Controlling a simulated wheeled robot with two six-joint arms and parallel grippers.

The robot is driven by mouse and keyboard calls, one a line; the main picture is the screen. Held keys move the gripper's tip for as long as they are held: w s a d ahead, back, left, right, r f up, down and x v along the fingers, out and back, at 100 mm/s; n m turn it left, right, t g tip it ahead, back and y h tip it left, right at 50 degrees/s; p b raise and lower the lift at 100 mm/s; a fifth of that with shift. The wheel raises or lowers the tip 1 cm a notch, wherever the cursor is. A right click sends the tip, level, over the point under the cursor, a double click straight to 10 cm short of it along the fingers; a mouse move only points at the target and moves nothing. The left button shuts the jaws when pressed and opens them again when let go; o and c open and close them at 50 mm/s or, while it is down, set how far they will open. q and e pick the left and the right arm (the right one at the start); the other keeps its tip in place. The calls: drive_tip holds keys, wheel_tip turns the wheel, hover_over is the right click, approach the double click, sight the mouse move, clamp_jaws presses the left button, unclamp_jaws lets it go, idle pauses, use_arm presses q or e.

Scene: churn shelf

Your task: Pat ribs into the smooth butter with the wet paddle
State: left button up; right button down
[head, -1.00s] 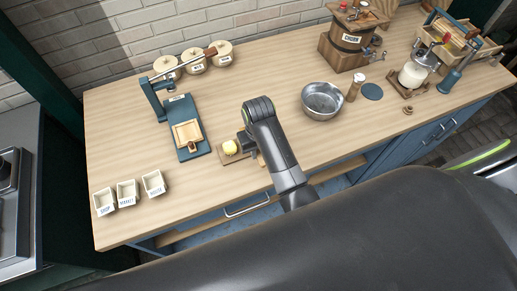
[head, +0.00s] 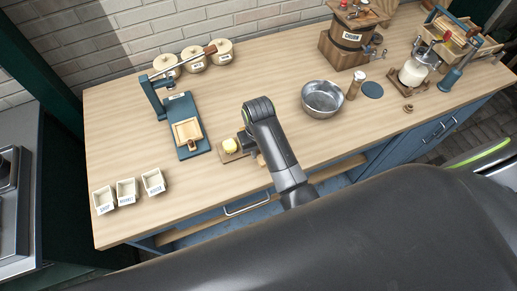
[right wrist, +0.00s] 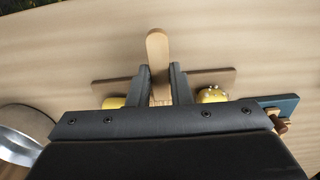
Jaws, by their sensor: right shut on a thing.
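The yellow butter (head: 230,146) sits on a small wooden board (head: 228,157) near the middle of the worktop. In the right wrist view, yellow butter (right wrist: 213,95) shows to the right of my fingers, with another yellow patch (right wrist: 113,102) to their left. My right gripper (right wrist: 160,80) is shut on the wooden paddle (right wrist: 157,45), whose rounded end sticks out past the fingertips. A ribbed part of the paddle shows low between the fingers. In the head view my right arm hides most of the paddle. My left gripper is not in view.
A blue press (head: 188,143) stands left of the board. A metal bowl (head: 322,99) stands to the right, with a small shaker (head: 356,85) beside it. Small labelled boxes (head: 127,191) stand at the front left. The churn (head: 346,42) is at the back.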

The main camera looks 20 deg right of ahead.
drive_tip(key=shift+s+f+p, duration=0.1)
drive_tip(key=shift+p, duration=0.4)
idle(1.7)
drive_tip(key=shift+r+p, duration=0.75)
drive_tip(key=shift+r, duration=2.85)
